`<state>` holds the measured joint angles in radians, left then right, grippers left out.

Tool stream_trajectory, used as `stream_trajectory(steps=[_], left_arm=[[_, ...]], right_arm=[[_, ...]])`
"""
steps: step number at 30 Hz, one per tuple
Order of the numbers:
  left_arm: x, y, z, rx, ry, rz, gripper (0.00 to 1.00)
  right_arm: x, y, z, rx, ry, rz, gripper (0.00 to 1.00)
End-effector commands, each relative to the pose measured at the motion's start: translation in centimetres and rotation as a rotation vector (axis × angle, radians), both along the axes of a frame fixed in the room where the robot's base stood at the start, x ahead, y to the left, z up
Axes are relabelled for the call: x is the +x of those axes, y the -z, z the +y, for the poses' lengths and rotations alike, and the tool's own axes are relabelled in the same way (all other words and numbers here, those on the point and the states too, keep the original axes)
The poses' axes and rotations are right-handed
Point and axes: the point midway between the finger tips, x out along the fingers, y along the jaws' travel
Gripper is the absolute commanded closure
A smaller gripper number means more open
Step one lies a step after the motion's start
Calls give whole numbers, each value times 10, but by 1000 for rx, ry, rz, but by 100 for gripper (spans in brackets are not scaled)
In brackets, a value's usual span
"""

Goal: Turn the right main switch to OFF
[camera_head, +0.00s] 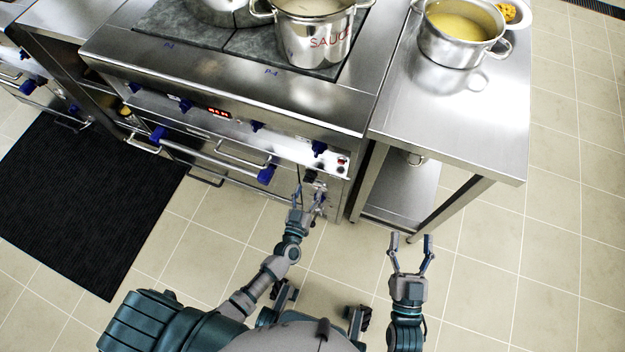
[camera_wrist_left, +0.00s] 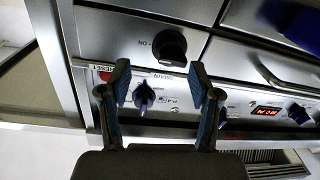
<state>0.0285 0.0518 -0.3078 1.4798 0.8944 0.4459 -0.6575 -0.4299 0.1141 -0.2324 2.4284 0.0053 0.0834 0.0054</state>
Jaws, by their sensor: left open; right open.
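The right main switch is a black rotary knob (camera_wrist_left: 169,46) on the steel front of the stove, in the left wrist view. An upside-down ON label shows beside it; I cannot read its setting clearly. In the head view the knob (camera_head: 310,174) is small and dark, low on the stove's right end. My left gripper (camera_head: 310,188) is open in front of this panel. In the left wrist view its fingertips (camera_wrist_left: 161,78) are spread, with the switch beyond them and no visible grip on it. My right gripper (camera_head: 411,240) is open and empty above the floor.
A blue P-4 knob (camera_wrist_left: 143,98) and a red reset button (camera_wrist_left: 105,76) are near the switch. A blue-ended oven handle (camera_head: 266,174) juts out to its left. A steel table (camera_head: 470,125) with a pot (camera_head: 455,50) stands to the right. Floor in front is clear.

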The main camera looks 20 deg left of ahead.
Motion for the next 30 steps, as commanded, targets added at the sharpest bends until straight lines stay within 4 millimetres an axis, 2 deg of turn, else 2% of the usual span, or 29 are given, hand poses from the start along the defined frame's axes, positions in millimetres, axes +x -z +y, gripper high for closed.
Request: stream_trajectory(steps=[3, 7, 11, 18, 19, 24, 26, 30], left_arm=[[20, 3, 4, -3, 0, 1, 37], [35, 3, 7, -7, 0, 1, 37], [41, 1, 6, -5, 1, 1, 37], [41, -1, 1, 4, 1, -1, 37], [41, -1, 1, 4, 1, 0, 40], [41, -1, 1, -1, 4, -1, 82], [41, -1, 1, -2, 5, -1, 96], [42, -2, 1, -4, 8, -3, 96]], right_arm=[[-3, -7, 5, 20, 1, -68, 33], [-7, -16, 8, 33, 3, -125, 33], [-8, -20, 5, 43, 4, -150, 33], [-10, -20, -2, 53, 4, -153, 33], [-9, -19, 0, 48, 4, -152, 33], [-8, -20, 2, 47, 4, -151, 33], [-7, -20, 2, 46, 4, -151, 33], [-7, -20, 2, 46, 4, -151, 33]])
